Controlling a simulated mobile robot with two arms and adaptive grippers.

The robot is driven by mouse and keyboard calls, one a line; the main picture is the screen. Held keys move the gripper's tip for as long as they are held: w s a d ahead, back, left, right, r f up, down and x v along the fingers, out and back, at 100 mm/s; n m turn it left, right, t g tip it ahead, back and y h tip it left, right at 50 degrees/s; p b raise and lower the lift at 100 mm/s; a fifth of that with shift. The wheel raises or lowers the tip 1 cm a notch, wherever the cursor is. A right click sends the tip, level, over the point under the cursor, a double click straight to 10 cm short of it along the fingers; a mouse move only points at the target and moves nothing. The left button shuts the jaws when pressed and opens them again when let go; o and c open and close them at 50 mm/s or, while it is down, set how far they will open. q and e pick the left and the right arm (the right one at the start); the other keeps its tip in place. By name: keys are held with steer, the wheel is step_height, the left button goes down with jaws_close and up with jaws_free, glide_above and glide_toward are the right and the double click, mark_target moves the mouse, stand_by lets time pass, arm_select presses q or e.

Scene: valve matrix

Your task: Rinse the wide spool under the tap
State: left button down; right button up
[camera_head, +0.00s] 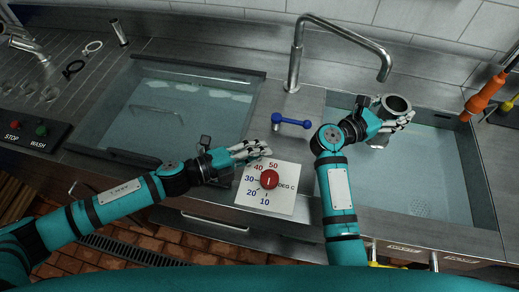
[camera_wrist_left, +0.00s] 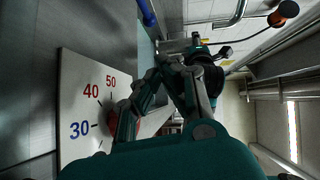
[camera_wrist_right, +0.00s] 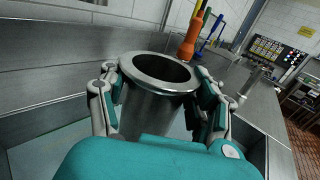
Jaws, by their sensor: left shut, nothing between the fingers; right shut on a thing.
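The wide spool is a hollow metal cylinder with a flanged rim (camera_head: 396,104). My right gripper (camera_head: 397,122) is shut on it and holds it over the right basin. In the right wrist view the spool (camera_wrist_right: 158,95) stands between the two fingers, its open end up. The metal tap (camera_head: 338,24) arches over from the counter, its spout end left of the spool. A blue lever handle (camera_head: 291,122) sits below the tap base. My left gripper (camera_head: 257,150) is shut and empty, just above a red knob (camera_head: 269,179) on a white temperature dial (camera_head: 284,202).
The left basin (camera_head: 190,72) holds water with pale shapes in it. The right basin (camera_head: 432,180) has a perforated drain area. An orange-handled sprayer (camera_head: 484,95) hangs at the right.

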arm_select(q)
steer(key=shift+r+p, duration=0.3)
steer(key=shift+r, duration=0.15)
arm_select(e)
steer(key=shift+s+d+r, duration=0.1)
steer(key=shift+s+d, duration=0.25)
steer(key=shift+s, duration=0.5)
steer(key=shift+s+d, duration=0.3)
steer(key=shift+s, duration=0.55)
